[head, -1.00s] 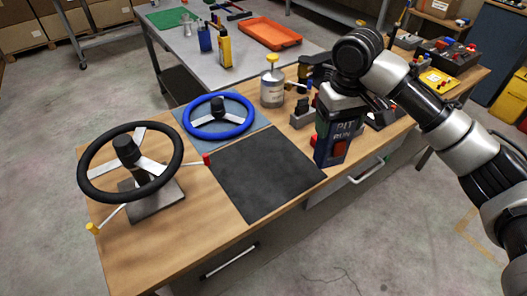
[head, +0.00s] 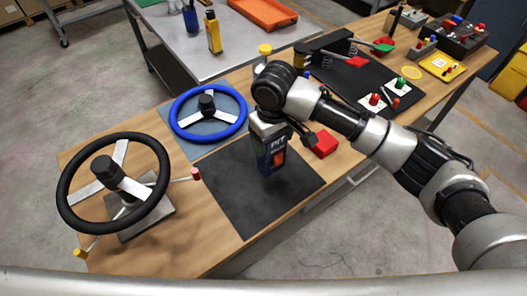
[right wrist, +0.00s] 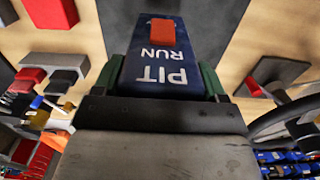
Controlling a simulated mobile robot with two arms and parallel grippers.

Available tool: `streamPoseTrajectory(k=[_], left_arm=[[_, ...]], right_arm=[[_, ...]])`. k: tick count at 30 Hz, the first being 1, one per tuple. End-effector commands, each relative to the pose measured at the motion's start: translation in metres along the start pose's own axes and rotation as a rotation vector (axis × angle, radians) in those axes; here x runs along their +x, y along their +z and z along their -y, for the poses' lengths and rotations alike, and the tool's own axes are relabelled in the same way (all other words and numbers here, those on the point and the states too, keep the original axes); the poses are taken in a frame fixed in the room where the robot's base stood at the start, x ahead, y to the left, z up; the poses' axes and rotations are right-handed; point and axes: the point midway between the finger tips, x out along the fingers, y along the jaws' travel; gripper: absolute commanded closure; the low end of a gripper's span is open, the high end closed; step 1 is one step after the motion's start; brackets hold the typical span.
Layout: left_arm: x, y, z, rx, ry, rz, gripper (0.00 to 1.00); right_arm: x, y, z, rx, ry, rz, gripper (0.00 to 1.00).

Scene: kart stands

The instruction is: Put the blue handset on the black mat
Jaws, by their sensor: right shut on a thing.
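The blue handset (head: 268,160) has white PIT RUN lettering and a red button. My right gripper (head: 270,135) is shut on its upper part and holds it upright over the black mat (head: 230,200). I cannot tell whether its lower end touches the mat. In the right wrist view the handset (right wrist: 155,75) sits between the green fingers of the gripper (right wrist: 160,82), with the dark mat (right wrist: 238,45) behind it. My left gripper is not in view.
A blue steering wheel (head: 178,128) on a blue-grey pad and a black steering wheel (head: 68,205) on a stand are left of the mat. A red block (head: 323,144) is just right of it. Another dark mat (head: 352,82) with switches lies farther right. The mat's front is clear.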

Motion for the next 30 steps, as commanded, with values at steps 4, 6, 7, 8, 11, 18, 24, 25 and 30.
streamPoseTrajectory(k=[4, 6, 7, 8, 11, 18, 24, 25, 30], left_arm=[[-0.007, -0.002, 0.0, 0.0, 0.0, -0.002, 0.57], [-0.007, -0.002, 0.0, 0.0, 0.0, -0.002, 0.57], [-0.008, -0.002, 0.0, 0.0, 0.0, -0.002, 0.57], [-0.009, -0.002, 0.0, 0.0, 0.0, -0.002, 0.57], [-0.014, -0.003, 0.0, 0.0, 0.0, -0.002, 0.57], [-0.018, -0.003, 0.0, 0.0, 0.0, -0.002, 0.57], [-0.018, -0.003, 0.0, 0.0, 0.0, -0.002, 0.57], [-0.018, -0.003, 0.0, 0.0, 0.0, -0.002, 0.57], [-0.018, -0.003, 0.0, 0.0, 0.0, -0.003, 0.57]], right_arm=[[0.01, -0.001, 0.019, 0.001, 0.001, 0.0, 0.59], [0.013, -0.002, 0.023, 0.002, 0.0, -0.001, 0.59], [0.015, -0.002, 0.024, 0.003, 0.0, 0.0, 0.59], [0.018, -0.001, 0.024, 0.003, 0.0, 0.001, 0.59], [0.031, -0.001, 0.024, 0.003, 0.001, 0.003, 0.59], [0.054, -0.001, 0.024, 0.002, 0.001, -0.002, 0.59], [0.055, -0.001, 0.024, 0.002, 0.001, -0.002, 0.59], [0.055, -0.001, 0.024, 0.002, 0.001, -0.002, 0.59], [0.057, -0.001, 0.023, 0.002, 0.001, -0.001, 0.16]])
